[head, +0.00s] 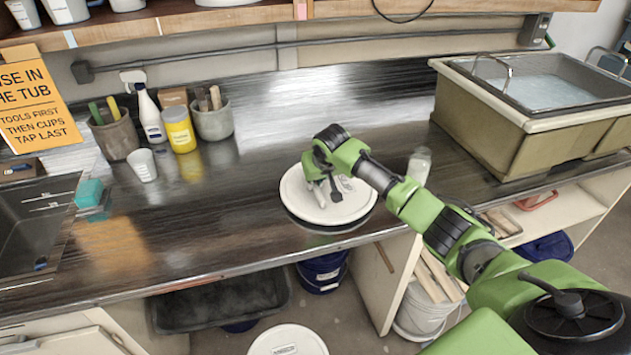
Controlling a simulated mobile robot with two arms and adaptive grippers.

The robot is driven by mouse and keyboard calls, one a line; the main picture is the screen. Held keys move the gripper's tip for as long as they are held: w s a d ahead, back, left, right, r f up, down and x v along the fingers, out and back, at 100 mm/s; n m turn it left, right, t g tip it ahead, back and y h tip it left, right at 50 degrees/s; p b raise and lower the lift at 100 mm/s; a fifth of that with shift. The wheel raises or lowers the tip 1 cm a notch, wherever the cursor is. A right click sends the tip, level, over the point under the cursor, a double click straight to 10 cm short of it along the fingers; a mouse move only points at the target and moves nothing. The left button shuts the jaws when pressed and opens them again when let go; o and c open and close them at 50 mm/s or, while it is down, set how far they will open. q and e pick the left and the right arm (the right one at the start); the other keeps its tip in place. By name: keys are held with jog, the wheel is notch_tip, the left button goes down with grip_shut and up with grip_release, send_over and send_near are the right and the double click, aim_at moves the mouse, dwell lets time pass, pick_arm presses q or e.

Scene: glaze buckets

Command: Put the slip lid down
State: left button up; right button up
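The slip lid (300,205), a round white disc, is at the front middle of the counter. My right gripper (328,192) reaches down over its middle and appears shut on its grip, though the fingertips are small and partly hidden. The lid lies level, with a dark band and reflection below its front edge. It is very low over the counter or touching it; I cannot tell which. My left gripper is not in view.
The counter (240,205) is clear left of the lid. A white cup (142,165), spray bottle (148,115), yellow jar (180,130) and tool pots stand behind. A translucent bottle (419,165) and water tub (500,130) are right. A white-lidded bucket (288,342) stands below.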

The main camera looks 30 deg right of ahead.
jog(key=shift+o, duration=0.9)
jog(key=shift+r, duration=0.15)
jog(key=b+v, duration=0.1)
jog(key=v, duration=1.1)
jog(key=shift+b, duration=0.4)
